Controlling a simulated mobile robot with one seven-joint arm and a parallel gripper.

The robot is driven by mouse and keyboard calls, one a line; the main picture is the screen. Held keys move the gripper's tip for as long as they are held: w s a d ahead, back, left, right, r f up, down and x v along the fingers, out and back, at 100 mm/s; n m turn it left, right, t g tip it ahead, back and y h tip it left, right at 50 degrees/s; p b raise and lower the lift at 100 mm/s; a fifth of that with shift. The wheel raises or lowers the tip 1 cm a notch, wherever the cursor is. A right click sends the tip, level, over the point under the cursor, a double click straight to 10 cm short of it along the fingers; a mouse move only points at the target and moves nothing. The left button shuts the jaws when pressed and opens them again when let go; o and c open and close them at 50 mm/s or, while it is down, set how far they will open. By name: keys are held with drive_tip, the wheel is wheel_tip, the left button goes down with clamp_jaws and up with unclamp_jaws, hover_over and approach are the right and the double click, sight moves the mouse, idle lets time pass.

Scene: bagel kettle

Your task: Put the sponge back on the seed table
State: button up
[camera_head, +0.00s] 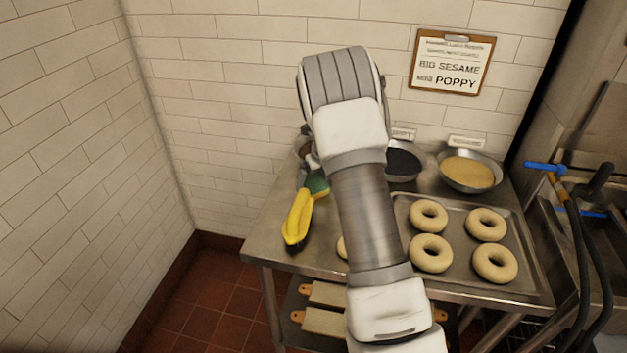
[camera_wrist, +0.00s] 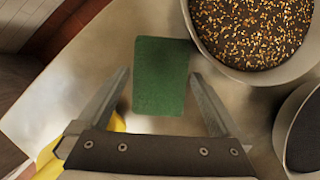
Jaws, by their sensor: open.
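The sponge shows its green face in the wrist view (camera_wrist: 161,88). It appears to lie on the steel seed table (camera_wrist: 75,90), close to a bowl rim. In the head view its green edge (camera_head: 318,184) shows left of my arm. My gripper (camera_wrist: 158,74) is open, with one finger on each side of the sponge in the wrist view. I see no finger clearly touching it, and the height gap is hard to tell. In the head view my arm hides most of the gripper.
A bowl of mixed seeds (camera_wrist: 255,35) and a dark-seed bowl (camera_head: 403,162) are close by. A sesame bowl (camera_head: 469,172) and a bagel tray (camera_head: 460,272) fill the right side.

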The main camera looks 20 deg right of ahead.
drive_tip(key=s+a+r+n+y+p, duration=0.1)
drive_tip(key=s+a+r+n, duration=0.25)
drive_tip(key=s+r, duration=0.45)
drive_tip(key=s+a+r+n, duration=0.25)
drive_tip(key=r+n, duration=0.25)
drive_tip(key=r, duration=0.7)
drive_tip(key=s+a+r+n, duration=0.2)
drive_tip(key=s+n, duration=0.6)
drive_tip(key=s, duration=0.1)
drive_tip(key=s+a+r+n+h, duration=0.1)
drive_tip(key=s+a+r+n, duration=0.1)
drive_tip(key=s+n, duration=0.7)
drive_tip(key=s+a+r+n+t, duration=0.1)
drive_tip(key=s+a+r+n, duration=0.1)
drive_tip(key=s+n, duration=0.6)
drive_tip(key=shift+s+a+r+h, duration=0.4)
drive_tip(key=shift+s+a, duration=0.15)
drive_tip(key=shift+s, duration=0.45)
drive_tip(key=shift+c, duration=0.3)
